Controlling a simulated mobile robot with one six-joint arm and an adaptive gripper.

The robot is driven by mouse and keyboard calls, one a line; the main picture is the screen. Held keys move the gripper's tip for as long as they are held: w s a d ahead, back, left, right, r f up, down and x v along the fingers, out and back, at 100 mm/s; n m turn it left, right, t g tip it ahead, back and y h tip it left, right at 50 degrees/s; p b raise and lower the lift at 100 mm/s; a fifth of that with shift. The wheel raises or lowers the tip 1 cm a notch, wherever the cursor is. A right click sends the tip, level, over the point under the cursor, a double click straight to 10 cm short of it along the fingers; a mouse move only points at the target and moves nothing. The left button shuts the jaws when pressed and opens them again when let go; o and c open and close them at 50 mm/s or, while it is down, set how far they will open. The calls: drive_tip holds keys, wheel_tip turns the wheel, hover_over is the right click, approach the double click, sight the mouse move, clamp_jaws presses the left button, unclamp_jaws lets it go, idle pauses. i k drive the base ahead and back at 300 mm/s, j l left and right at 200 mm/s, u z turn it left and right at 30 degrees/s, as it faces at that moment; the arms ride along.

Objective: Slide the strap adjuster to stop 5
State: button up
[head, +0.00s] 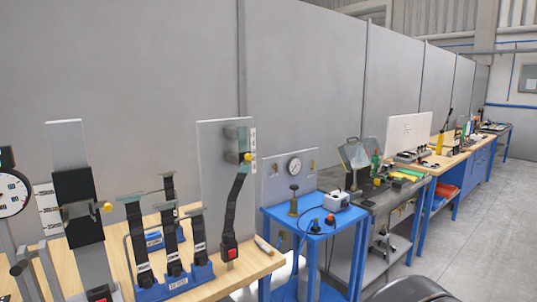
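A grey upright panel (212,165) stands at the back of the wooden bench. Near its top is a metal slider with a yellow knob (247,157), next to a narrow white scale strip (253,140). A black strap (236,200) runs from the slider down to a red buckle (231,253). This looks like the strap adjuster; the stop numbers are too small to read. Further left, a black block (78,205) with another yellow knob (106,206) sits on a tall grey rail, beside a marked white plate (47,208). My gripper is not in view.
The wooden bench (258,264) also carries a blue rack (176,280) with several black straps and a round dial (12,195) at far left. A blue table (300,219) with a gauge panel stands to the right. Grey floor (462,225) is clear at right.

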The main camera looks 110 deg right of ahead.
sight(244, 156)
drive_tip(key=z, duration=3.7)
